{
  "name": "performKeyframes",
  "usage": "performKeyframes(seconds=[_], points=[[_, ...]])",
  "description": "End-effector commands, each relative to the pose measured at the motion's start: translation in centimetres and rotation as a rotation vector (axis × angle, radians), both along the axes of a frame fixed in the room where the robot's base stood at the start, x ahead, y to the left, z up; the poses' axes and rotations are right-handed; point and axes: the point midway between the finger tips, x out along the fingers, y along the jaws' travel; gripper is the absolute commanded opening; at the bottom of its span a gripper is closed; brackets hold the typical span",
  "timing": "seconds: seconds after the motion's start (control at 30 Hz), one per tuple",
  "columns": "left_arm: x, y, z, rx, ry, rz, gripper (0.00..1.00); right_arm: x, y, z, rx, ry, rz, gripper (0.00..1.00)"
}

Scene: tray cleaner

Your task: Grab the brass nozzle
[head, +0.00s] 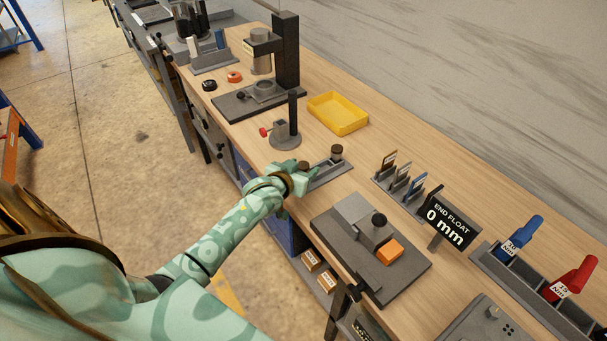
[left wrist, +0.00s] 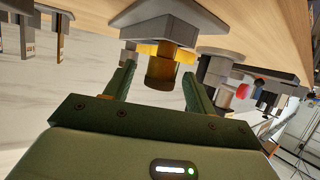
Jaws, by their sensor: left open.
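A brass nozzle (left wrist: 161,72) shows in the left wrist view as a short brown-gold cylinder. It stands between the two fingers of my left gripper (left wrist: 159,68), with a gap visible around it, so the gripper is open and not closed on it. In the head view my left gripper (head: 302,181) is at the near-left end of a small grey holder (head: 330,171). A dark-topped round piece (head: 303,165) shows just past the fingers there, partly hidden by the hand. A second round piece (head: 336,152) stands at the holder's far end. My right gripper is not in view.
A round-based stand with a red knob (head: 285,137) is close behind the holder. A yellow tray (head: 338,114) lies beyond. A dark fixture plate with an orange block (head: 389,251) is at the near right. Small upright tags in a rack (head: 401,180) stand to the right.

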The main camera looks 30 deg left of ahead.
Motion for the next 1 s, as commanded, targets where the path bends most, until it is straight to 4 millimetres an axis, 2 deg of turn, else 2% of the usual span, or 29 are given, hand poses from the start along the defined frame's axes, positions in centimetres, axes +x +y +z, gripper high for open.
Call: performKeyframes(seconds=[0.1,0.3,0.33,0.4,0.5,0.83,1.0], points=[[0.9,0.1,-0.4,0.001,0.001,0.001,0.56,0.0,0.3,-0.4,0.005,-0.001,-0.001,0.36],[0.9,0.1,-0.3,0.001,0.0,0.0,0.56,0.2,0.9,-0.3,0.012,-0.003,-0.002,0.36],[0.9,0.1,-0.3,0.001,0.0,0.0,0.5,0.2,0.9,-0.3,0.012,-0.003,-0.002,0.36],[0.9,0.1,-0.3,0.001,0.0,0.0,0.31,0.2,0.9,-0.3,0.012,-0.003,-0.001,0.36],[0.9,0.1,-0.3,0.001,0.0,0.0,0.07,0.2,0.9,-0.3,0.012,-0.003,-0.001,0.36],[0.9,0.1,-0.1,0.001,0.0,0.0,0.07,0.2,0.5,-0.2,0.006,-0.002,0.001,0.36],[0.9,0.1,1.6,0.001,-0.002,0.0,0.07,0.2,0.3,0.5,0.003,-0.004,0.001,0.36]])
